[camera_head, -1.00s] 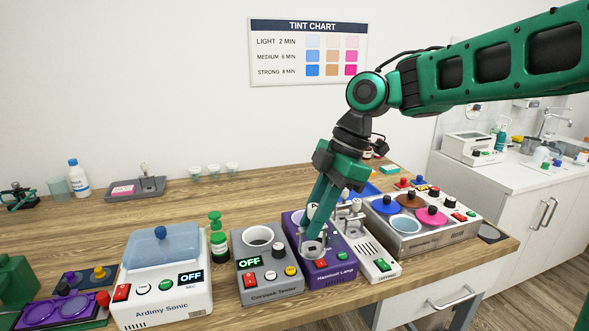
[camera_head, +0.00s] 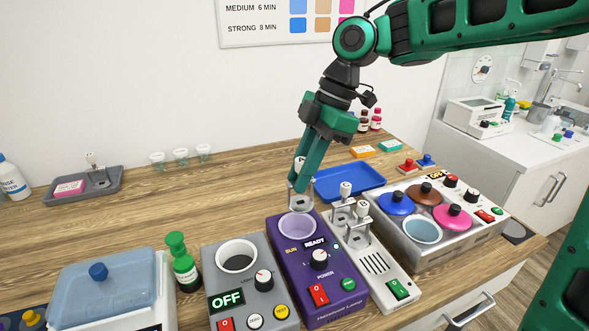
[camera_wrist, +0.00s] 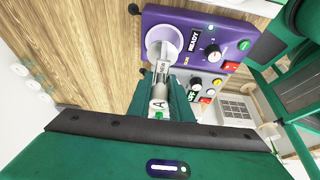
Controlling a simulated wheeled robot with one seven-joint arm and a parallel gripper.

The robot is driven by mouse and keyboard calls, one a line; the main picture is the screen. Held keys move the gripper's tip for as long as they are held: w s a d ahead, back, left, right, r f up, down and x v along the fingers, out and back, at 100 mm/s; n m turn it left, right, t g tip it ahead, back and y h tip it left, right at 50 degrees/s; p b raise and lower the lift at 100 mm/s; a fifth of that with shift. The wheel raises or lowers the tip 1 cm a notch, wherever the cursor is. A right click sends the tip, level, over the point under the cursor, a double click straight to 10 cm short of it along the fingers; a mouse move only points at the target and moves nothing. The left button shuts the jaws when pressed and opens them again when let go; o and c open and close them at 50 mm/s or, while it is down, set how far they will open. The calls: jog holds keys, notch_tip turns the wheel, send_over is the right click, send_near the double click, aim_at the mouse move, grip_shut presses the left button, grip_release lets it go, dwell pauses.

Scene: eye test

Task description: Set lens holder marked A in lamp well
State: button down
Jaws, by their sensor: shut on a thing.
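My gripper (camera_head: 300,183) is shut on a lens holder (camera_head: 302,201), a clear-grey piece with a pale top. In the wrist view the holder's tag (camera_wrist: 158,104) reads A. The purple lamp (camera_head: 318,270) has a round, pale lilac well (camera_head: 297,228) at its back end, with nothing seen in it. In the head view the holder shows just above the well's far rim in the picture, apart from it. In the wrist view the holder's far end overlaps the near side of the well (camera_wrist: 163,36). The exact height of the holder is hard to tell.
A white-grey rack (camera_head: 372,262) with other lens holders (camera_head: 346,190) stands close right of the lamp. A grey tester (camera_head: 247,290) stands close left. A blue tray (camera_head: 350,184) lies behind the rack. A steel unit with lidded pots (camera_head: 440,245) is farther right. Bare wood lies behind the lamp.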

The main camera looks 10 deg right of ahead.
aim_at(297, 204)
jog(key=shift+s+a, duration=0.1)
jog(key=shift+a, duration=0.2)
jog(key=shift+f, duration=0.15)
jog(key=shift+f, duration=4.95)
jog(key=shift+s+f, duration=0.1)
jog(key=shift+f, duration=0.15)
jog(key=c, duration=1.5)
grip_release()
jog(key=shift+c, duration=0.2)
jog(key=shift+o, duration=0.5)
jog(key=shift+r, duration=3.05)
